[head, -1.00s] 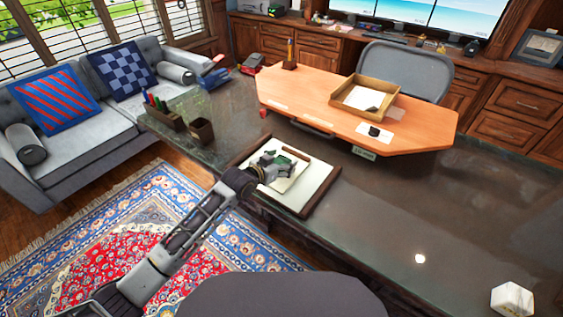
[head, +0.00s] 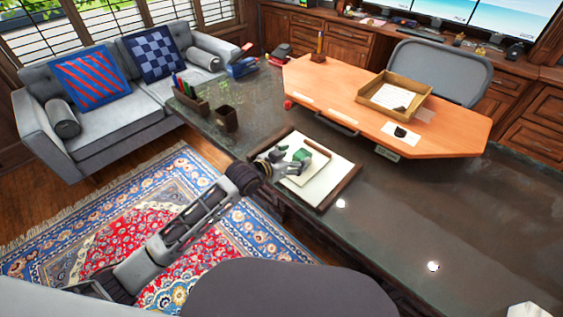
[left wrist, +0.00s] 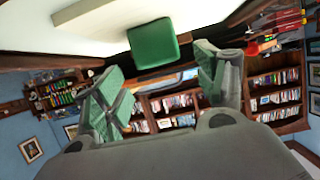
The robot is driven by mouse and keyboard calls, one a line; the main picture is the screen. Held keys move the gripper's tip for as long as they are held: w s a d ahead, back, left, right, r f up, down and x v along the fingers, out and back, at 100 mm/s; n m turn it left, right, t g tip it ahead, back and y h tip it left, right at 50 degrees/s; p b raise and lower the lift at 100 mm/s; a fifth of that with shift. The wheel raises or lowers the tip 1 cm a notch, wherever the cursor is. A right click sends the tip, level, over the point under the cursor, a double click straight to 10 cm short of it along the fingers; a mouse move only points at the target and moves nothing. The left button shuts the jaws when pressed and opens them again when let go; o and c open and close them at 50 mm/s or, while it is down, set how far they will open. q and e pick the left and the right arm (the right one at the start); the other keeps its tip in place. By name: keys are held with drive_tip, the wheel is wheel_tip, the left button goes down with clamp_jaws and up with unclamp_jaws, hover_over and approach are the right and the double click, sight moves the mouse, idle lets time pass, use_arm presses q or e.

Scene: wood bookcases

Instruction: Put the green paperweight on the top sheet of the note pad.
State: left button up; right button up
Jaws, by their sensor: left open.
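The green paperweight (head: 302,156) is a small block that appears to rest on the pale note pad (head: 303,174), which lies on the white desk blotter (head: 334,168). My left gripper (head: 277,157) is low beside the paperweight, on its left. In the left wrist view the paperweight (left wrist: 153,43) is just beyond the fingertips, apart from both. The left gripper (left wrist: 160,74) is open and empty there. The fingers hide part of the pad in the head view. My right gripper is not in view.
A pen holder (head: 190,100) and a dark cup (head: 225,117) stand on the desk beyond the blotter. An orange-brown desktop (head: 350,112) carries a wooden tray (head: 420,109). The dark desk surface (head: 410,210) right of the blotter is clear.

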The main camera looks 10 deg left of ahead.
use_arm(q)
drive_tip(key=v, duration=0.6)
idle(0.7)
